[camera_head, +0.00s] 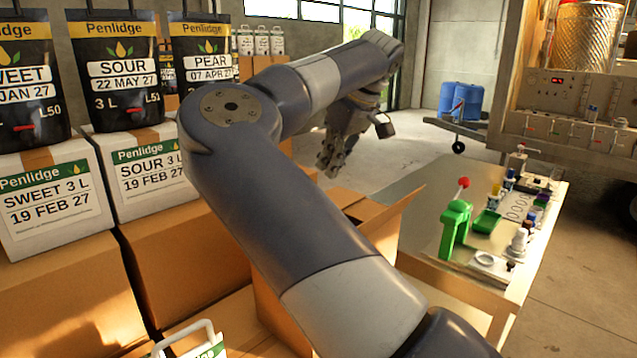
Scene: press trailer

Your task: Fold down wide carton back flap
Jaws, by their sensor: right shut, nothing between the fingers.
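A brown carton (268,306) stands in the lower middle, largely hidden behind my right arm. One flap (385,215) sticks up and outward at its right side, towards the bench. Another brown flap or edge (345,197) shows at the far side, just below my right gripper. I cannot tell which flap is the back one or exactly how it is tilted. My right gripper (330,168) points down above the carton's far side, shut and empty. I cannot tell whether its fingertips touch the flap. My left gripper is not in view.
White labelled boxes (50,200) and black pouches (120,75) stand on brown cartons (185,265) at left. A bench (400,240) at right holds a green press (455,228) and small bottles. Open floor lies behind.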

